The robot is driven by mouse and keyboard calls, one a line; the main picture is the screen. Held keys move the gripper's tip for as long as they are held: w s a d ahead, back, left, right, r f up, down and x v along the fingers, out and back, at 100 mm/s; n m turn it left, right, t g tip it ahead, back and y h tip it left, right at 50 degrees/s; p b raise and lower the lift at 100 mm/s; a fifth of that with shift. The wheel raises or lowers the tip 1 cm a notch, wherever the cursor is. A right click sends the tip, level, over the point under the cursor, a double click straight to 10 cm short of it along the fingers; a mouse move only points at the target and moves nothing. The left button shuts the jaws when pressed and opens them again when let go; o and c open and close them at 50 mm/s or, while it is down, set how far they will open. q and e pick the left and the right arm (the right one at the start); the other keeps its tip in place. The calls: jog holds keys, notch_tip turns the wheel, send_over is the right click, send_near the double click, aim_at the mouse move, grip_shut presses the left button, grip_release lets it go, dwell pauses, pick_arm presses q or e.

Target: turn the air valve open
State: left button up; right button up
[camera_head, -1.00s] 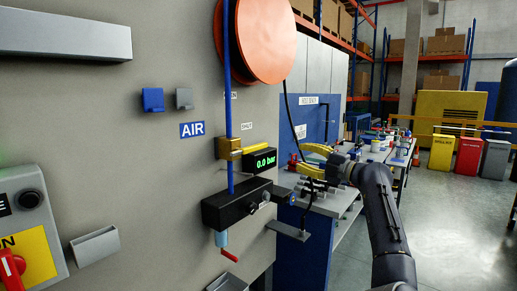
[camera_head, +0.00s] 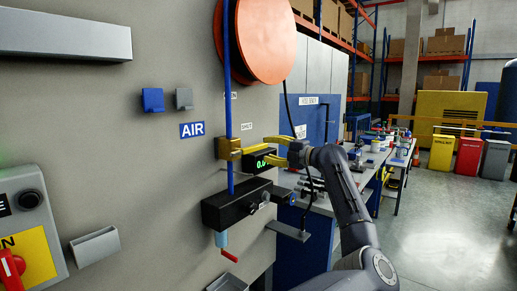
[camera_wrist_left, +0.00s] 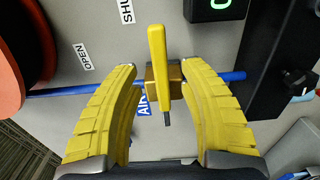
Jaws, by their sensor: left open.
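The air valve is a brass body (camera_head: 228,149) on a vertical blue pipe on the grey panel. The body also shows in the left wrist view (camera_wrist_left: 176,80). Its yellow lever (camera_wrist_left: 157,60) stands across the pipe, with its far end near the SHUT label (camera_wrist_left: 126,10). The OPEN label (camera_wrist_left: 81,57) is to the left in that view. My left gripper (camera_wrist_left: 158,72) is open, one yellow finger on each side of the lever with gaps to both. In the head view the left gripper (camera_head: 268,150) is at the valve. My right gripper is not in view.
A black display (camera_head: 262,161) beside the valve is partly hidden by a finger. A black block (camera_head: 237,204) with a red-handled fitting sits below. An orange hose reel (camera_head: 266,40) hangs above. A bench with several items stands behind to the right.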

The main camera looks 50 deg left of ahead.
aim_at(261, 147)
pick_arm(q)
jog(key=shift+s+a, duration=0.25)
jog(key=shift+a, duration=1.05)
jog(key=shift+s+a, duration=0.25)
jog(key=shift+a, duration=1.05)
grip_shut()
